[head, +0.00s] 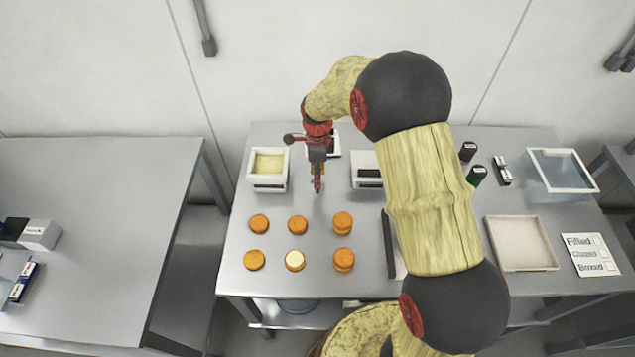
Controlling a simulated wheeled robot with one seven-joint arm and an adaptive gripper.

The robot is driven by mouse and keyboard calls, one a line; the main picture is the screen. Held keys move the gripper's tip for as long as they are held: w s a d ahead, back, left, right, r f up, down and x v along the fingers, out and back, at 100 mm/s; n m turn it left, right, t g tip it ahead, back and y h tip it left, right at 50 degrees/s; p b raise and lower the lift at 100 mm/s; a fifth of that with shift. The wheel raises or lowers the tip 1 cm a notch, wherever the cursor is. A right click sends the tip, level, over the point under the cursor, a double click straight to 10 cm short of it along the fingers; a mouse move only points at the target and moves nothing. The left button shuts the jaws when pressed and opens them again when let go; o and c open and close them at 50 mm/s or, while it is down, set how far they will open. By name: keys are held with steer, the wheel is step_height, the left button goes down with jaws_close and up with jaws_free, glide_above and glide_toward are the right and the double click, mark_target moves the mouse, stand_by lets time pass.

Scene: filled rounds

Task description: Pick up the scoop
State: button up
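My gripper (318,187) points down over the back left part of the steel table (290,285), to the right of a white square tub (268,183) with a cream-coloured filling (268,163). Its fingers look narrow and small from here, so I cannot tell whether they are open or shut. Small tan patches show beside the fingers; I cannot tell whether they belong to a scoop. No scoop can be made out clearly. My arm hides part of the table's middle and right.
Orange-brown rounds (297,225) sit in two rows in front of the gripper; one has a pale top (295,260). A white box (367,178), a pale tray (520,243), a clear-walled bin (562,172) and a label card (590,254) stand to the right.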

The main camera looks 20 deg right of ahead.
steer(key=c, duration=0.3)
jaws_close()
stand_by(0.7)
